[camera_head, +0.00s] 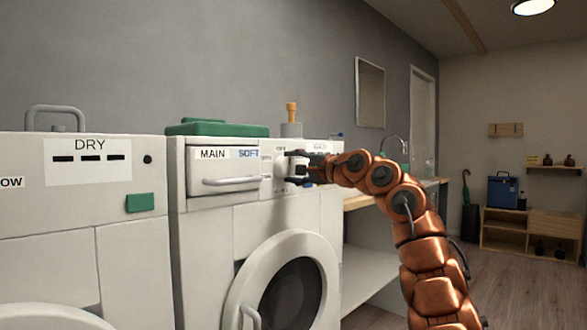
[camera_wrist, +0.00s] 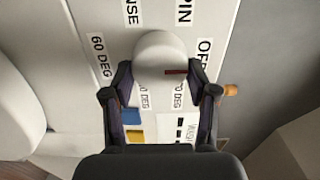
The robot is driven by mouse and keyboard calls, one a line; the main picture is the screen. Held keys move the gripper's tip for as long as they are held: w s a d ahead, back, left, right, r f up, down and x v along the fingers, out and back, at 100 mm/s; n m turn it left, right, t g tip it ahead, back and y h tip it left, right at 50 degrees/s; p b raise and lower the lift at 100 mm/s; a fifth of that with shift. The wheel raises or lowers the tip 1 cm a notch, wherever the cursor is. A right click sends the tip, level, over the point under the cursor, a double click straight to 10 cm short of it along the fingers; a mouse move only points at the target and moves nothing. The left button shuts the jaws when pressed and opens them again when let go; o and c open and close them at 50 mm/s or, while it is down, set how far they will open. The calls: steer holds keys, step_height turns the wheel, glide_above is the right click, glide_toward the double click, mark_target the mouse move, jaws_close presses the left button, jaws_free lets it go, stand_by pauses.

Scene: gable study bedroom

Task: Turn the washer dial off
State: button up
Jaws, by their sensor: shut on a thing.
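The washer (camera_head: 210,225) stands in the middle of the head view, with MAIN and SOFT labels on its drawer. Its white round dial (camera_wrist: 158,50) shows in the wrist view between the fingers of my gripper (camera_wrist: 160,68), which is shut on it. A red mark (camera_wrist: 176,72) on the dial lies toward the picture's right, on the same side as the OFF label (camera_wrist: 204,55). I cannot tell whether it lines up with OFF. SPIN, RINSE and 60 DEG labels surround the dial; other labels are partly hidden.
A dryer (camera_head: 70,220) stands left of the washer. The drawer handle (camera_head: 232,182) sticks out left of my gripper. A green case (camera_head: 218,129) and an orange-topped item (camera_head: 291,112) are on the washer's top.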

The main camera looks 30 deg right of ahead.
steer(key=o, duration=1.2)
steer(key=shift+v, duration=5.95)
